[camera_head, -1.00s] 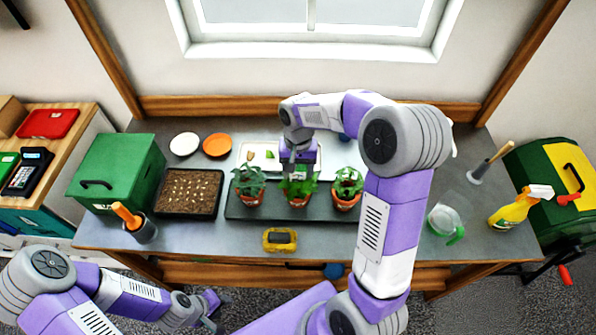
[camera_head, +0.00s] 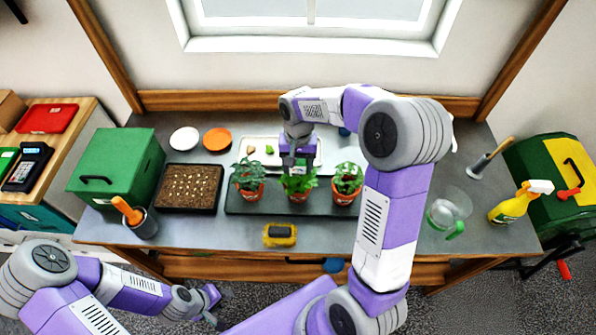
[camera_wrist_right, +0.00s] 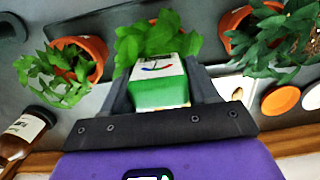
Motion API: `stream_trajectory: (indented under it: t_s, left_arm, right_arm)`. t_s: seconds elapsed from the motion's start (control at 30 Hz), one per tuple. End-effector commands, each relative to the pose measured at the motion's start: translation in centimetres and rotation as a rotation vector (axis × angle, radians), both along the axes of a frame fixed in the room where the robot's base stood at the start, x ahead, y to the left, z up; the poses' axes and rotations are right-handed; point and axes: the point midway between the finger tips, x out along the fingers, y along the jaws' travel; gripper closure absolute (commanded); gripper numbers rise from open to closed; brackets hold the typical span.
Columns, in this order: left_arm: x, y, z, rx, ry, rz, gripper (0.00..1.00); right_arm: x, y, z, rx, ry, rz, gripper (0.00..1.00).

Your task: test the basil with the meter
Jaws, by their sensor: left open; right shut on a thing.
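The broad-leaved bright green plant, which looks like the basil (camera_head: 298,183), stands in the middle terracotta pot of three on a dark tray (camera_head: 240,210). It also shows in the right wrist view (camera_wrist_right: 148,38). My right gripper (camera_head: 297,163) is directly behind and above this plant. In the right wrist view its fingers are shut on the meter (camera_wrist_right: 158,85), a green and white block with a coloured dial. The meter's far end is hidden by the leaves, so I cannot tell whether it touches the soil. My left gripper (camera_head: 213,303) is open and empty, low in front of the table.
Other potted plants stand left (camera_head: 249,178) and right (camera_head: 347,180) of the middle one. A seed tray (camera_head: 188,187), green box (camera_head: 117,165), spray bottle (camera_head: 515,205) and watering can (camera_head: 448,212) stand around.

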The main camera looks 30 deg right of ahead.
Motion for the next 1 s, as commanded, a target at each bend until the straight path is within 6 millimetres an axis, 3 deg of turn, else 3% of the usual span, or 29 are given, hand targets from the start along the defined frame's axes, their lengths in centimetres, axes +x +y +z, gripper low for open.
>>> stream_trajectory:
  t_s: [0.1, 0.13, 0.33, 0.67, 1.0]
  left_arm:
    - [0.0, 0.0, 0.0, 0.0, 0.0, 0.0, 0.57]
    - [0.0, 0.0, 0.0, 0.0, 0.0, 0.0, 0.57]
    - [0.0, 0.0, 0.0, 0.0, 0.0, 0.0, 0.57]
    - [0.0, 0.0, 0.1, 0.0, 0.0, 0.0, 0.57]
    - [0.0, 0.0, 1.0, 0.0, 0.0, 0.0, 0.57]
  right_arm:
    - [0.0, 0.0, 0.0, 0.0, 0.0, 0.0, 0.78]
    - [0.0, 0.0, 0.0, 0.0, 0.0, 0.0, 0.39]
    - [0.0, 0.0, 0.0, 0.0, 0.0, 0.0, 0.11]
    - [0.1, 0.0, 0.5, 0.0, -0.001, 0.0, 0.11]
    - [0.5, -0.2, 5.8, 0.0, -0.004, 0.001, 0.11]
